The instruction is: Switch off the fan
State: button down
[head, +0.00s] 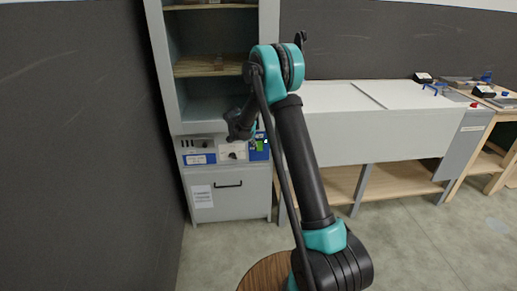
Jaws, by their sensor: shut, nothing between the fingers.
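A grey cabinet (213,187) stands at the left-centre in the head view. A control panel (198,157) with dark, blue and white sections runs across its front, below the open shelves. The panel is small, and I cannot make out which control is the fan's switch or how it is set. My gripper (234,132) is a dark shape in front of the panel's upper edge. It is shut and empty. I cannot tell whether it touches the panel. My arm and gripper hide part of the panel's right side, where a small green spot (259,145) shows.
A long white-topped bench (330,96) stands right of the cabinet. Another wooden table (500,113) with small devices is at the far right. A round brown top (262,274) is at the bottom, beside my arm. A dark wall (85,150) closes the left. The floor between is clear.

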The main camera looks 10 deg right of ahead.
aim_at(259, 148)
jog(key=x, duration=0.3)
jog(key=w+x, duration=0.1)
jog(key=x, duration=0.3)
jog(key=w+x, duration=0.1)
jog(key=x, duration=0.3)
jog(key=shift+a+r, duration=0.2)
jog(key=shift+w, duration=0.75)
